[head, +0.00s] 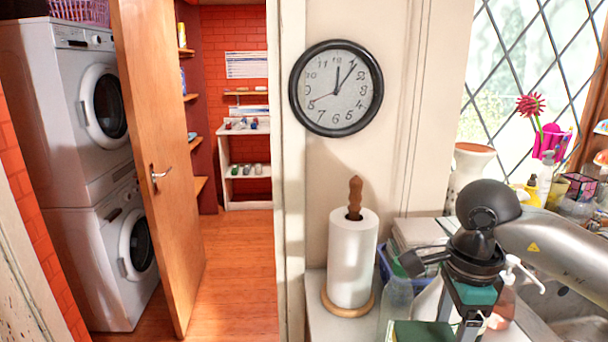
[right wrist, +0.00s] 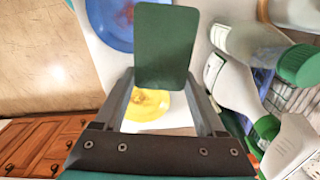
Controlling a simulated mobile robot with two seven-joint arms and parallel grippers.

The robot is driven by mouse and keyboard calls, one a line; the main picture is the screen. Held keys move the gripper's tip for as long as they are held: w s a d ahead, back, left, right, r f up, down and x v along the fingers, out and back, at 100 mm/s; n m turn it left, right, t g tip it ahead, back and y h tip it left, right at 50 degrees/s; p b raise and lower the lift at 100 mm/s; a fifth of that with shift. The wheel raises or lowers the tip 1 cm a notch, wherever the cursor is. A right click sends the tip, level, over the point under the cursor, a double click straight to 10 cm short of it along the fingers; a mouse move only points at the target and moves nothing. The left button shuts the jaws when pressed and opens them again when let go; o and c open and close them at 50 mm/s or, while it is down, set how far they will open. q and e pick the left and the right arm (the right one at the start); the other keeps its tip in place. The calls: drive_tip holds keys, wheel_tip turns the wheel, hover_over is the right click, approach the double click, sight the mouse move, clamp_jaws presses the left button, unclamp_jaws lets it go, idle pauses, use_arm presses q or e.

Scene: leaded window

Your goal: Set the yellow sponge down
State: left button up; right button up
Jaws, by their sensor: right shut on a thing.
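My right gripper (head: 458,326) is low at the right of the head view, above the counter. It also shows in the right wrist view (right wrist: 164,88), shut on a flat rectangular sponge (right wrist: 166,46). The sponge shows a dark green face there; I see no clear yellow on it. In the head view the sponge (head: 422,332) is cut off by the bottom edge. A yellow round thing (right wrist: 148,105) lies below, between the fingers, partly hidden. Whether the sponge touches anything below is not clear. My left gripper is not in view.
A paper towel roll (head: 352,262) stands on the white counter (head: 318,318). A clear bottle (head: 397,302) stands close beside the sponge. Green-capped bottles (right wrist: 296,64) crowd the right of the wrist view. A blue plate (right wrist: 108,22) lies at its top. The sink (head: 582,328) is right.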

drive_tip(key=s+a+f+n+b, duration=0.2)
drive_tip(key=s+a+n, duration=0.1)
drive_tip(key=n, duration=0.6)
drive_tip(key=s+a+f+n+b, duration=0.2)
drive_tip(key=s+a+f+n, duration=0.1)
drive_tip(key=n, duration=0.7)
